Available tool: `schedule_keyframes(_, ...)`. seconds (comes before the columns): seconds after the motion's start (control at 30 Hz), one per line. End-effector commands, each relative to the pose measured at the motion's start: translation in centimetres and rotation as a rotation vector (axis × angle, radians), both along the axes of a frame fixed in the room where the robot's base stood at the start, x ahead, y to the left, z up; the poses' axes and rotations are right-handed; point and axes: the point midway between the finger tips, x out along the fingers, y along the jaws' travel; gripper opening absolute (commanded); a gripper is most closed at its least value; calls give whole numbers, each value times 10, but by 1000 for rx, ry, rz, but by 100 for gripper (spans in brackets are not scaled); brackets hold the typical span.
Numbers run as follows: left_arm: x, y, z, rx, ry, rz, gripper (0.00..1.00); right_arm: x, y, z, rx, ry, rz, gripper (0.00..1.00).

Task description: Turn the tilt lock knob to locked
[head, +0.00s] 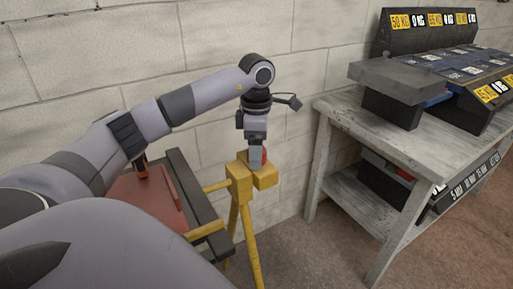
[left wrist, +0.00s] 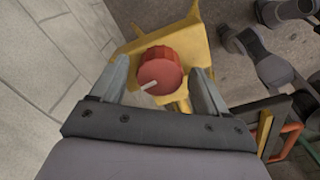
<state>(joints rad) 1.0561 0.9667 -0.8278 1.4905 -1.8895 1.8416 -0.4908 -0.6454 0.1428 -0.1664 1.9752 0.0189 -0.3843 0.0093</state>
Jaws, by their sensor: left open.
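The tilt lock knob (left wrist: 159,72) is a round red knob with a white pointer line, on top of a yellow stand head (left wrist: 181,20). In the left wrist view the line points to the lower left. In the head view the knob (head: 264,156) is mostly hidden by my gripper. My left gripper (left wrist: 160,80) is open, with one finger on each side of the knob. A gap shows beside each finger; whether either touches it, I cannot tell. In the head view my left gripper (head: 256,158) points down over the yellow stand head (head: 239,182). My right gripper is not seen for certain.
A grey workbench (head: 350,118) with black boxes and labelled trays (head: 435,40) stands to the right. A block wall (head: 215,50) runs close behind the stand. A red-brown padded surface (head: 148,205) with a dark edge lies left of the stand. Bare floor shows between stand and bench.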

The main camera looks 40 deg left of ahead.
Motion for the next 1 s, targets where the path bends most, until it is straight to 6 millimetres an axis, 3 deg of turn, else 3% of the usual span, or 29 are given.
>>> schedule_keyframes(0.1, 0, 0, 0, 0, 0, 0, 75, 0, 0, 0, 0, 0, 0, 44)
schedule_keyframes(0.27, 0, 0, 0, 0, 0, 0, 23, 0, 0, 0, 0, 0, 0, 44)
schedule_keyframes(0.3, 0, 0, 0, 0, 0, 0, 19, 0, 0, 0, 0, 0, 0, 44)
schedule_keyframes(0.67, 0, 0, 1, 0, 0, -50, 19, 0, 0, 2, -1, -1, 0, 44)
schedule_keyframes(1.0, 1, 0, 3, -1, -1, -290, 19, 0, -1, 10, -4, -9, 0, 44)
